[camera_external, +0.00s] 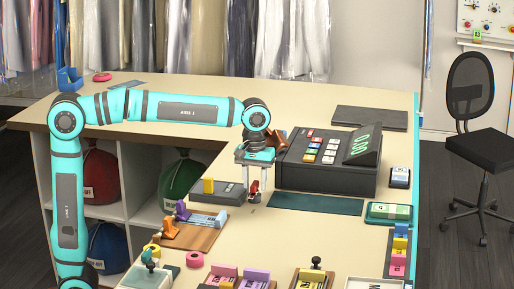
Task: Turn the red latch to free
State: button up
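My gripper (256,182) points down over the counter, left of the dark cash register (330,165). A small red piece (254,187), which looks like the red latch, shows between or right behind its fingertips. The fingers stand a little apart on either side of it; whether they press on it is too small to tell.
In front is a wooden board (190,236) with orange and purple pieces. Several boards with coloured blocks line the front edge. A dark green mat (316,204) lies right of my gripper. The counter between mat and front boards is mostly clear.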

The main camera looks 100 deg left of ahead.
aim_at(253, 184)
notch_tip(253, 184, up, 17)
jog(key=shift+r, duration=0.2)
dwell(0.5)
jog(key=s+d+m+t+y, duration=0.1)
jog(key=s+d+m+t, duration=0.35)
jog(key=d, duration=0.35)
jog(key=s+d+m+t+y, duration=0.1)
jog(key=s+d+m+t, duration=0.35)
jog(key=d, duration=0.25)
jog(key=s+d+f+m+t+h, duration=0.1)
jog(key=s+d+f+m+t, duration=0.1)
jog(key=s+d+m+t, duration=0.2)
jog(key=s+d+f+m+t+h, duration=0.1)
jog(key=s+d+m+t, duration=0.3)
jog(key=s, duration=0.6)
jog(key=shift+s+d+f, duration=0.35)
jog(key=shift+d+f, duration=0.4)
jog(key=shift+f, duration=0.05)
